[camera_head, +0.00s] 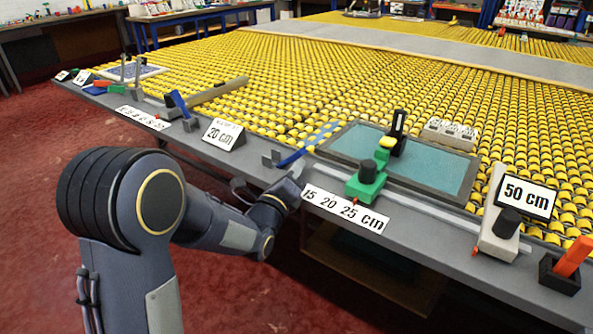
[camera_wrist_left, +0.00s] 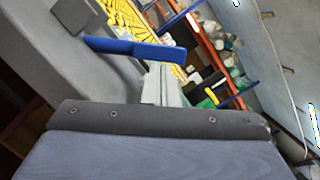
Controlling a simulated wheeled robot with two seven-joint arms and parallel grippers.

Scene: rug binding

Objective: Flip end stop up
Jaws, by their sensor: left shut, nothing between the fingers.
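A blue lever (camera_head: 291,158) with a grey block at its left end lies low and slanted at the front edge of the table, left of the green slide; I take it to be the end stop. In the left wrist view the blue bar (camera_wrist_left: 135,47) stretches just beyond my fingers, with a grey plate at its left end. My left gripper (camera_head: 298,170) is shut and empty, close beside the lever on its near side; its fingers also show in the wrist view (camera_wrist_left: 160,85). I cannot tell whether they touch the bar. My right gripper is out of view.
A second blue lever (camera_head: 181,106) stands tilted up farther left, by the "20 cm" sign (camera_head: 223,134). The green slide (camera_head: 365,180), the "15 20 25 cm" label (camera_head: 344,209) and the "50 cm" block (camera_head: 498,225) lie to the right. Yellow rollers (camera_head: 300,75) cover the table behind.

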